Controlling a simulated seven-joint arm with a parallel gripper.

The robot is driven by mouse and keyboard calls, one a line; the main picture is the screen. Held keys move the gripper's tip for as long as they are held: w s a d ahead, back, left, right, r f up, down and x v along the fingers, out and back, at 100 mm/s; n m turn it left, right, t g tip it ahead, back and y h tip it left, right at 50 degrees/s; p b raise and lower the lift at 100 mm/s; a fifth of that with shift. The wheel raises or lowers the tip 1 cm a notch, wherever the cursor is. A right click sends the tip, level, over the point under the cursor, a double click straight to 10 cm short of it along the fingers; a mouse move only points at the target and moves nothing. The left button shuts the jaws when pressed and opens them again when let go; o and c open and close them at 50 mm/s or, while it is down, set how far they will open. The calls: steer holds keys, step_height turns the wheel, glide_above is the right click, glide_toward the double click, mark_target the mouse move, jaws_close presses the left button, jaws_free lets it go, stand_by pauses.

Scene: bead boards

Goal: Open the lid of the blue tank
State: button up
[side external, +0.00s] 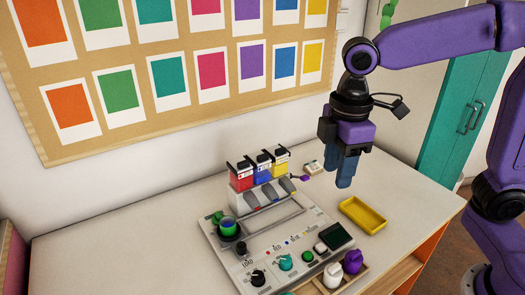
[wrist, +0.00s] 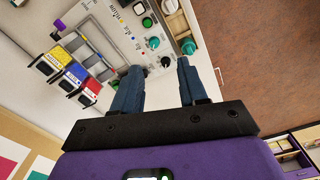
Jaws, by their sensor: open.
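The blue tank (side external: 264,169) stands in the middle of a row of three on the back of a grey console, between the red tank (side external: 242,178) and the yellow tank (side external: 280,163). Its top is dark; whether the lid is fully down is too small to tell. It also shows in the wrist view as the blue tank (wrist: 76,72), left of the fingers. My gripper (side external: 344,184) points down, in the air to the right of the tanks. In the wrist view my gripper (wrist: 160,67) has its fingers apart with nothing between them.
A yellow tray (side external: 363,215) lies on the table to the right. The table left of the console is clear.

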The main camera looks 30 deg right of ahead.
steer(key=w+a+r+n, duration=0.1)
steer(key=w+a+r, duration=0.2)
steer(key=w, duration=0.7)
step_height(320, 180, up, 2)
steer(key=n, duration=0.3)
glide_above(263, 155)
step_height(263, 155, down, 17)
steer(key=shift+f, duration=0.1)
jaws_close()
